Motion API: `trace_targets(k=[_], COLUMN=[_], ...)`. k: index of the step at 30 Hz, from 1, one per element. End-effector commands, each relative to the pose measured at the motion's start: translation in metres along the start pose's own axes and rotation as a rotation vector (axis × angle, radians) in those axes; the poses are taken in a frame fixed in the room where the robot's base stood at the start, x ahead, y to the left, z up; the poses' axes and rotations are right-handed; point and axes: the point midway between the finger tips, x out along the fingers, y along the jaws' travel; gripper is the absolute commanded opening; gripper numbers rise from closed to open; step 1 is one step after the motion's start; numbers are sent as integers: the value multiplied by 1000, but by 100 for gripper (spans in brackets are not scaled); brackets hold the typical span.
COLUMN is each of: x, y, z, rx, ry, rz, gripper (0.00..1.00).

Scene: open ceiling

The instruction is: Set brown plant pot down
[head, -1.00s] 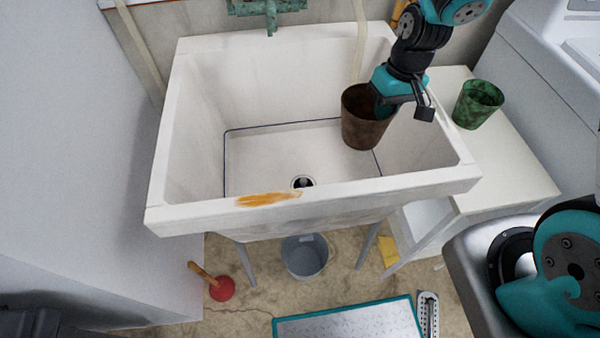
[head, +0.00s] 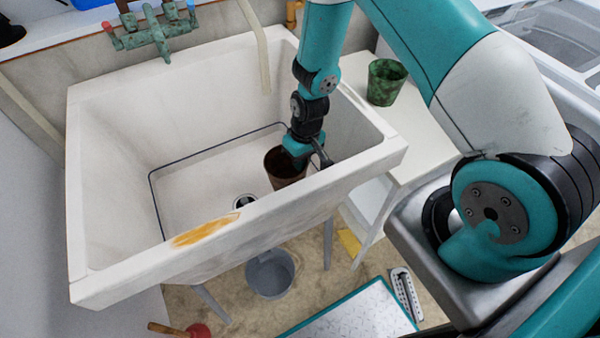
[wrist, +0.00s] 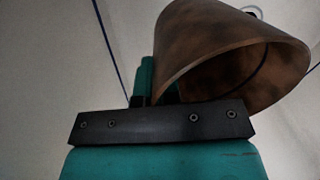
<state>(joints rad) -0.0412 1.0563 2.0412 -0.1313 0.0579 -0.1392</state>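The brown plant pot (head: 284,172) is inside the white sink (head: 110,215), low in its right part, close to the front wall. My gripper (head: 297,158) is at the pot's rim, on its right side. In the wrist view, the pot (wrist: 225,45) fills the top right, its open mouth toward the camera. My gripper (wrist: 158,85) has its teal fingers at the pot's wall, one partly hidden behind the rim, and seems closed on it. The pot's base is hidden in the head view, so I cannot tell whether it touches the sink floor.
A green pot (head: 386,84) stands on the white side table (head: 350,72) right of the sink. A green tap (head: 152,36) is at the back. The drain (head: 243,202) lies left of the pot. A grey bucket (head: 270,272) is under the sink. The sink's left half is clear.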

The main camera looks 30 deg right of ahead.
Motion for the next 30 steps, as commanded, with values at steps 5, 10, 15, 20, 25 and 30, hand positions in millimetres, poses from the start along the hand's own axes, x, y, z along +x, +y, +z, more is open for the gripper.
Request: trace_targets(k=[5,10,15,20,25,30], x=[18,42,56,56,60,59], y=[2,6,8,8,8,8], z=[0,1,0,0,0,0], rx=[0,1,0,0,0,0], ry=[0,-3,0,1,0,0], rz=[0,0,0,0,0,0], gripper=[0,0,0,0,0,30])
